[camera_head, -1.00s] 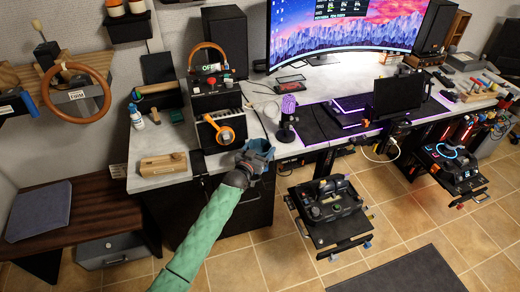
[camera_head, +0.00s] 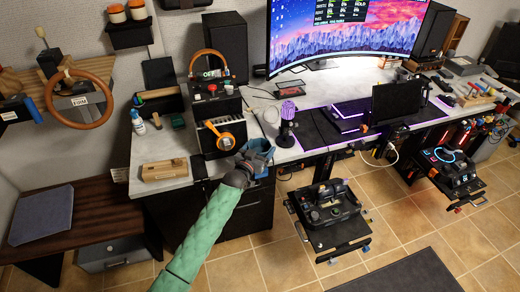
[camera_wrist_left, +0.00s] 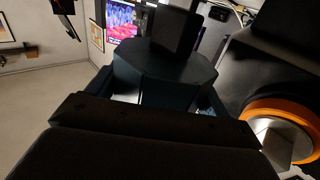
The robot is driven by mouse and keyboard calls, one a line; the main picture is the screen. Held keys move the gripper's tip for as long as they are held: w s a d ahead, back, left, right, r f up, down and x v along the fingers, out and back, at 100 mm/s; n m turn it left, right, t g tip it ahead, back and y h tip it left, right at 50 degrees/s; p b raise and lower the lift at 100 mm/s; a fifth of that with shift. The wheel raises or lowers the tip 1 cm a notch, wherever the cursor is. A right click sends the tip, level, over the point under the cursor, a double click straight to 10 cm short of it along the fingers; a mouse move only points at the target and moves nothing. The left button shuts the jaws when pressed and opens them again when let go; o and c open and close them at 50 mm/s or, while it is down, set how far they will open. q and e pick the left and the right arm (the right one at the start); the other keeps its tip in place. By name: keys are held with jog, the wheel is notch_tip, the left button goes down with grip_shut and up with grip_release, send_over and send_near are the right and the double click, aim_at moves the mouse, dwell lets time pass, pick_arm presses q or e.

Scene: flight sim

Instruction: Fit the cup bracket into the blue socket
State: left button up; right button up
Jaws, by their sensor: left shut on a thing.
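I cannot tell a separate blue socket from the blue piece at the fingers. My right gripper is not in view.
The desk holds a purple microphone (camera_head: 288,120), a wooden box (camera_head: 165,170) and a curved monitor (camera_head: 350,40). A stand with a black tray (camera_head: 328,212) is right of my arm. Tiled floor lies below.

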pick_arm(q)
jog(key=shift+r+p, duration=1.1)
jog(key=shift+r, duration=0.55)
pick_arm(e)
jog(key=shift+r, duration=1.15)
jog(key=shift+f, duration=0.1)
pick_arm(q)
jog(key=shift+f, duration=0.4)
jog(key=shift+f+b, duration=0.65)
jog(key=shift+b, duration=0.05)
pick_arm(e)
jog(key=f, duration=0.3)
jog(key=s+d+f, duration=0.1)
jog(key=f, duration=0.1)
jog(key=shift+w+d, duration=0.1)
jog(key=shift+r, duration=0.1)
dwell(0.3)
